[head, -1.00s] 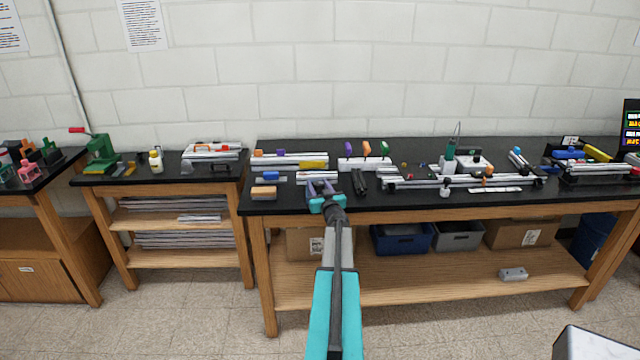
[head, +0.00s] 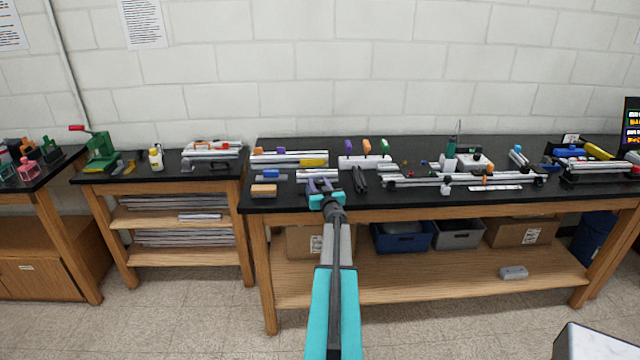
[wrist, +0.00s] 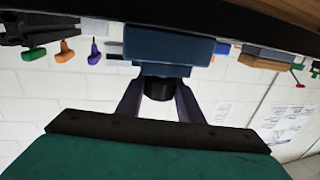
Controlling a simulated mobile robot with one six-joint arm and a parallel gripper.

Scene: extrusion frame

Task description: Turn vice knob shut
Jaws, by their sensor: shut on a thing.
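A blue vice (wrist: 165,46) fills the upper middle of the wrist view, which shows the scene upside down. Its round black knob (wrist: 159,88) points toward my gripper. My gripper (wrist: 158,84) has its two purple fingers on either side of the knob and is shut on it. In the head view, my gripper (head: 321,186) is at the front edge of the black bench top (head: 420,201). I cannot make out the vice or the knob in the head view. How far the vice's jaws are apart is hidden.
Upright handles in purple, orange and green (head: 385,147) stand in a white rack behind my gripper. A dark tool (head: 360,180) lies close on its right. Aluminium profiles (head: 460,180) lie further right. An orange-and-tan block (head: 263,190) is on the left.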

